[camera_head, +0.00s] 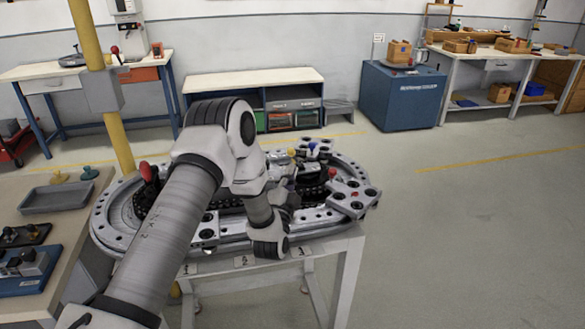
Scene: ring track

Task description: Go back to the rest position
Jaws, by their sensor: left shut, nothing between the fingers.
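My left arm comes in from the lower left and reaches over the grey ring track (345,233), which sits on a light metal stand. My left gripper (290,190) is dark, small and partly hidden behind my own wrist. It is over the middle part of the track, shut with nothing held. I cannot tell if it touches anything. A grey plate with dark round holes (352,198) sits on the right side of the track. A red-knobbed lever (147,172) stands at its left. My right gripper is not in view.
A bench with a grey tray (57,196) and blue fixture (30,270) stands close at the left. A yellow post (118,140) rises behind the track. A blue cabinet (400,97) and workbenches line the wall. The floor at right (480,230) is clear.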

